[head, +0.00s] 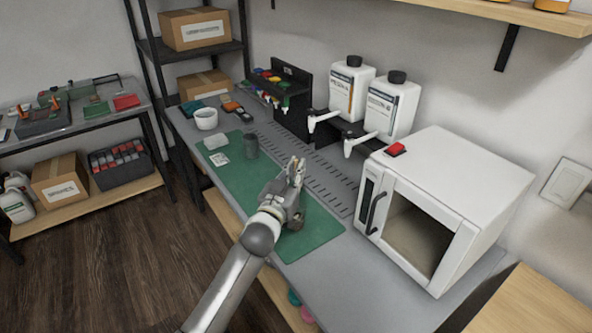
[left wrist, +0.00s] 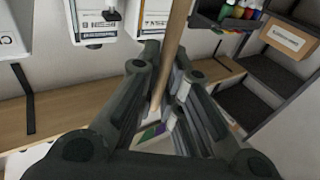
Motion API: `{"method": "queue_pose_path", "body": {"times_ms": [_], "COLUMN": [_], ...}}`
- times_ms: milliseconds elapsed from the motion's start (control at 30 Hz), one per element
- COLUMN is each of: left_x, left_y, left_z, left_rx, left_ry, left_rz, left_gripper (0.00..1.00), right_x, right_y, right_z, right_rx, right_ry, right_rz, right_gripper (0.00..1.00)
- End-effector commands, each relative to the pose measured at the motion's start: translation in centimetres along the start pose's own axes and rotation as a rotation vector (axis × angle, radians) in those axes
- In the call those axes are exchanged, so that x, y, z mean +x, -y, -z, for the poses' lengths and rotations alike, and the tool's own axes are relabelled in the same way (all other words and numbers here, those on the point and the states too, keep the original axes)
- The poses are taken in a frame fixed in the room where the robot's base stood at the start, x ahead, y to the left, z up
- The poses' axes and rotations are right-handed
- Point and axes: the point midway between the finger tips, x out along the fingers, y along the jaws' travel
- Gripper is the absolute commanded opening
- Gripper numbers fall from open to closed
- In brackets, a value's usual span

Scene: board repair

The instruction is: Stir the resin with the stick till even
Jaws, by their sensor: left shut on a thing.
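My left gripper (head: 294,180) is over the near part of the green mat (head: 228,178) on the bench. In the left wrist view its fingers (left wrist: 160,100) are closed around a pale wooden stick (left wrist: 176,45), which runs up and out of the picture. A white tub (head: 206,119) stands at the far end of the bench. The resin itself cannot be made out. My right gripper is not in view.
Two white pump bottles (head: 391,108) stand on a raised stand at the back. A white oven (head: 445,185) with its chamber visible takes up the right of the bench. A dark rack with coloured bottles (head: 283,95) stands farther left.

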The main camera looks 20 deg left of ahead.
Motion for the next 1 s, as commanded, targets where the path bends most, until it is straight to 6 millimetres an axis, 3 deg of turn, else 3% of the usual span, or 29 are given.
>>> {"method": "queue_pose_path", "body": {"times_ms": [67, 1000], "left_x": [-0.1, -0.8], "left_y": [0.0, 0.0], "left_z": [-1.1, -8.0], "left_rx": [0.001, 0.0], "left_ry": [0.0, 0.0], "left_rz": [0.0, 0.0], "left_gripper": [0.0, 0.0], "right_x": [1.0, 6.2], "right_y": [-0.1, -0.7], "right_z": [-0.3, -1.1], "right_rx": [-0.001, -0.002], "right_ry": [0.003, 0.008], "right_rz": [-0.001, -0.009], "right_gripper": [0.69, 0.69]}}
